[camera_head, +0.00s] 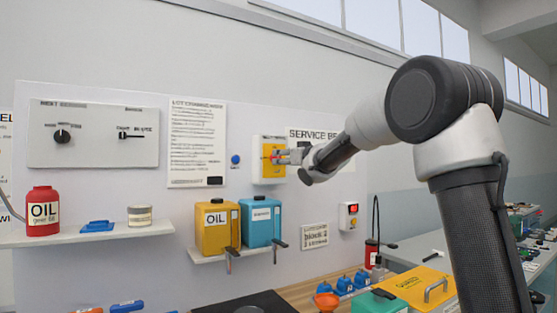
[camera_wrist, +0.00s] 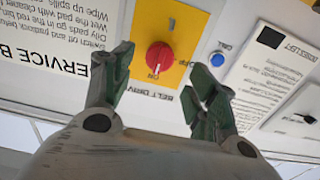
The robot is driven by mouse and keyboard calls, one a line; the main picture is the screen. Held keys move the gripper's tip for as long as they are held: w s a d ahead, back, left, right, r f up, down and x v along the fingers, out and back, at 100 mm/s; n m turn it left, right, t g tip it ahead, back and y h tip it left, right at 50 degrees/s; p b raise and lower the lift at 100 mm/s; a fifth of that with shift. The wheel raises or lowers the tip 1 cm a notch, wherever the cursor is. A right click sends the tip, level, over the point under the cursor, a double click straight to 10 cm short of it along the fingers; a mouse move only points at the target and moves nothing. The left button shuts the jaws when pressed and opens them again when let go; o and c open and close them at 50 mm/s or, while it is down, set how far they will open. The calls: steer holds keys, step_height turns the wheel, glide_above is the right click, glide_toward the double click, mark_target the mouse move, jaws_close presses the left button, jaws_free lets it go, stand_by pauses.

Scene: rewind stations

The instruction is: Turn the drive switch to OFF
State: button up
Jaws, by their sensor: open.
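The drive switch is a red rotary knob (camera_wrist: 160,57) on a yellow plate (camera_wrist: 185,22) lettered BELT DRIVE. The wrist view is upside down. The knob's white mark seems to point to the ON lettering; OFF is printed to one side. My gripper (camera_wrist: 163,78) is open, with one green-padded finger on each side of the knob in the picture. Whether the fingers touch it I cannot tell. In the head view, my gripper (camera_head: 284,157) is in front of the yellow switch box (camera_head: 268,174) on the wall panel and partly hides the knob.
A blue button (camera_head: 235,160) is left of the switch box. A yellow oil can (camera_head: 217,236) and a blue can (camera_head: 260,229) stand on a shelf below. A red button box (camera_head: 349,216) is at lower right.

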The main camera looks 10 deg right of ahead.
steer(key=x, duration=0.5)
steer(key=shift+w, duration=0.25)
steer(key=c, duration=1)
